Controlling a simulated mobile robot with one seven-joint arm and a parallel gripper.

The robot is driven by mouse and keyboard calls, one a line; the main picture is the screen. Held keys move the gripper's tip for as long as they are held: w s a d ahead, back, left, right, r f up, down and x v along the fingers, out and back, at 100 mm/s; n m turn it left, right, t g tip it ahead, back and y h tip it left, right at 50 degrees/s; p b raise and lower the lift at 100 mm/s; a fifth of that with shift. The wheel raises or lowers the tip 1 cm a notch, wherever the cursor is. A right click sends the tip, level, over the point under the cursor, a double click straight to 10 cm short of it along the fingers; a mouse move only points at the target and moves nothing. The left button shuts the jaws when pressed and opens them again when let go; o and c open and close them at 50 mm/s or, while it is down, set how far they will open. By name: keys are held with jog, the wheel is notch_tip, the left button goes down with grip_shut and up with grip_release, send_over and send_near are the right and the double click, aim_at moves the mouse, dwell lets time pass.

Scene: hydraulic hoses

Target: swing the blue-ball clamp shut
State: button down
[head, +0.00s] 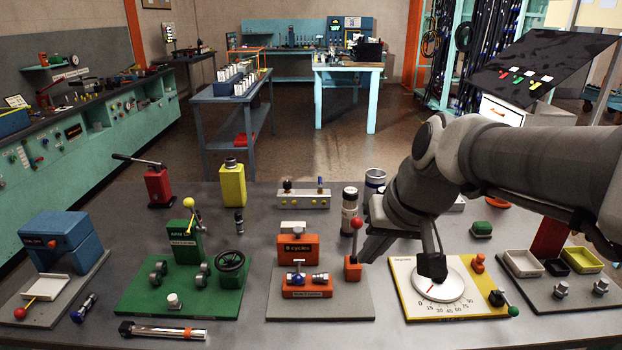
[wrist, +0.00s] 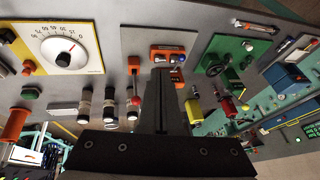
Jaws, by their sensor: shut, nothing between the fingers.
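My gripper (head: 369,252) is shut and empty, right of the orange station and close to the red-ball lever (head: 355,245). Its fingertips (wrist: 163,73) point toward the station in the wrist view.
An orange counter block (head: 298,248) stands behind the fitting. A dial plate (head: 402,281) lies to the right, under my arm. A green press station (head: 180,290) is at the left. Canisters (head: 349,205) stand behind my gripper.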

jog(key=w+a+f+y+b, duration=0.1)
jog(key=w+a+f, duration=0.25)
jog(key=w, duration=0.45)
jog(key=b, duration=0.2)
send_near(299, 272)
notch_tip(299, 272, down, 3)
jog(key=d, duration=0.3)
jog(key=a+f, duration=0.2)
jog(key=a, duration=0.1)
jog(key=shift+w+a+f, duration=0.2)
jog(key=shift+a, duration=0.05)
jog(key=f+b, duration=0.1)
jog(key=b, duration=0.2)
jog(key=s+f+b, duration=0.1)
jog(key=f+b, duration=0.1)
jog(key=b, duration=0.1)
jog(key=shift+s+t+b, duration=0.15)
jog(key=shift+t+b, duration=0.15)
jog(key=shift+b, duration=0.1)
jog(key=shift+r, duration=0.1)
